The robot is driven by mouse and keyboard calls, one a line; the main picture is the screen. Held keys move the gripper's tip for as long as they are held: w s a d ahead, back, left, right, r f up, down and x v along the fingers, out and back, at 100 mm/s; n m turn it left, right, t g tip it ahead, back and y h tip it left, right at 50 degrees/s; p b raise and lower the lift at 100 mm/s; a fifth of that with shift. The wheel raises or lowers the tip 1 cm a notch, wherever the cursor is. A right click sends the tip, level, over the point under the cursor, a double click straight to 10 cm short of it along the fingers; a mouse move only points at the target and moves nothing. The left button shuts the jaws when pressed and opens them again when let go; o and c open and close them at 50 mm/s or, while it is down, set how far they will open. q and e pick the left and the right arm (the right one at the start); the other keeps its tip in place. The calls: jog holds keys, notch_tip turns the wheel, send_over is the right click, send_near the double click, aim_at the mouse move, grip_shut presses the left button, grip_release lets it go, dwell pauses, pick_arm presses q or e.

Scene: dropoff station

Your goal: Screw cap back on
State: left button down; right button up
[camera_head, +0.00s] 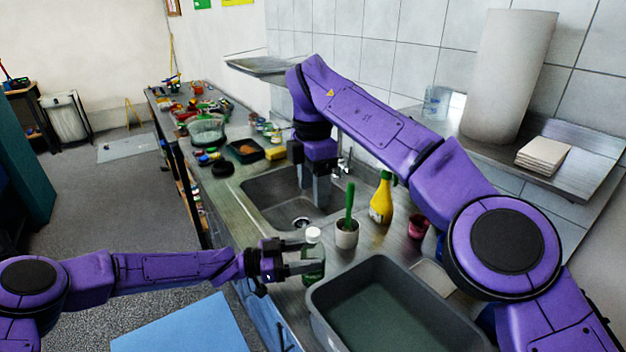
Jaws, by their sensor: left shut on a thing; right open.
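A green bottle (314,264) with a white cap (313,234) on its top stands upright near the counter's front edge, left of a grey tub. My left gripper (312,257) comes in from the left and is shut on the bottle. The fingers cover part of its body. I cannot tell how tightly the cap sits. My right gripper (320,193) hangs pointing down over the sink, open and empty, behind and above the bottle.
A grey tub (322,305) fills the counter's near right. A pot with a green-handled brush (347,232), a yellow spray bottle (381,203) and a dark red cup (418,226) stand behind it. The sink (262,190) is behind the bottle. A shelf holds a paper roll (508,75).

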jog(key=shift+r, duration=0.7)
pick_arm(q)
jog(key=shift+c, duration=1)
grip_release()
jog(key=shift+a, duration=0.1)
pick_arm(e)
jog(key=shift+f, duration=0.1)
pick_arm(q)
jog(key=shift+a+f+b, duration=0.1)
jog(key=shift+a+b, duration=0.2)
jog(key=a+b, duration=0.1)
jog(key=a, duration=0.2)
jog(key=s+a+b, duration=0.1)
jog(key=a, duration=0.2)
jog(key=a+b, duration=0.1)
jog(key=a, duration=0.2)
jog(key=shift+s+b, duration=0.35)
jog(key=shift+s, duration=0.05)
pick_arm(e)
notch_tip(320, 180, down, 4)
jog(key=shift+f, duration=0.1)
pick_arm(q)
jog(key=shift+s+a, duration=0.1)
jog(key=shift+a, duration=0.15)
